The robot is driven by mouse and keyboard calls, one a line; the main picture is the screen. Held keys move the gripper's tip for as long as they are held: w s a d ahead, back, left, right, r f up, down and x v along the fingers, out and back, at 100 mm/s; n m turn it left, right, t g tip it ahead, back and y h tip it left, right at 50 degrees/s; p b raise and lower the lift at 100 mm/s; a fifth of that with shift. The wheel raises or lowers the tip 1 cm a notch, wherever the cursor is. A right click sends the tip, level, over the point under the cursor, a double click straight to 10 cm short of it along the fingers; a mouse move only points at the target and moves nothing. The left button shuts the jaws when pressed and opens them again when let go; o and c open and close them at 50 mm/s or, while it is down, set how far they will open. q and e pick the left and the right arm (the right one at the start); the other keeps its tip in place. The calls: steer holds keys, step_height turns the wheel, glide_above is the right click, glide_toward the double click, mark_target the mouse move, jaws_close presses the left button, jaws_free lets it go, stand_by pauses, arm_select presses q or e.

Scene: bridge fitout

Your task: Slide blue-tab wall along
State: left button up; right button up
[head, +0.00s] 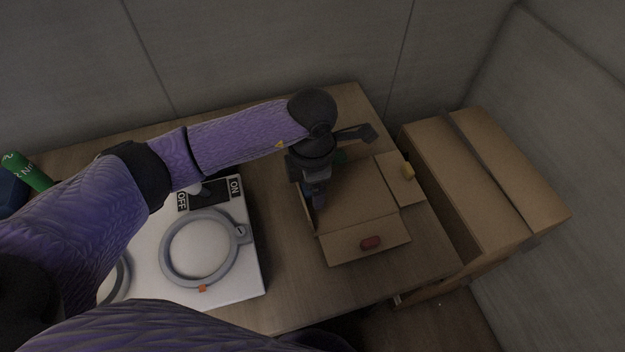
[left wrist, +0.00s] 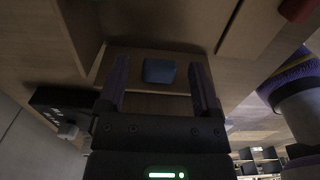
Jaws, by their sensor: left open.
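An open cardboard box (head: 345,205) on the wooden table has flaps folded outward. Its blue tab (left wrist: 159,71) sits on a cardboard wall, between the fingers of my left gripper (left wrist: 160,80) in the left wrist view. The gripper is open, with a gap on both sides of the tab. In the head view my left gripper (head: 317,195) points down at the box's left side and hides the blue tab and much of that wall. A red tab (head: 371,243) is on the near flap, a yellow tab (head: 408,171) on the right flap, and a green tab (head: 340,157) at the back.
A white panel (head: 250,270) with a grey ring (head: 165,262) and an ON/OFF switch (head: 209,194) lies left of the box, below my left arm. A green can (head: 28,172) is at the far left. A larger carton (head: 465,185) stands right of the table. Table between panel and box is bare.

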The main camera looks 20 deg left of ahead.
arm_select(q)
jaws_close()
steer(key=shift+w+d+f+g+y+b, duration=0.2)
steer(key=shift+d+g+y+b, duration=0.1)
steer(key=shift+y+b, duration=0.1)
steer(key=shift+y, duration=0.3)
jaws_free()
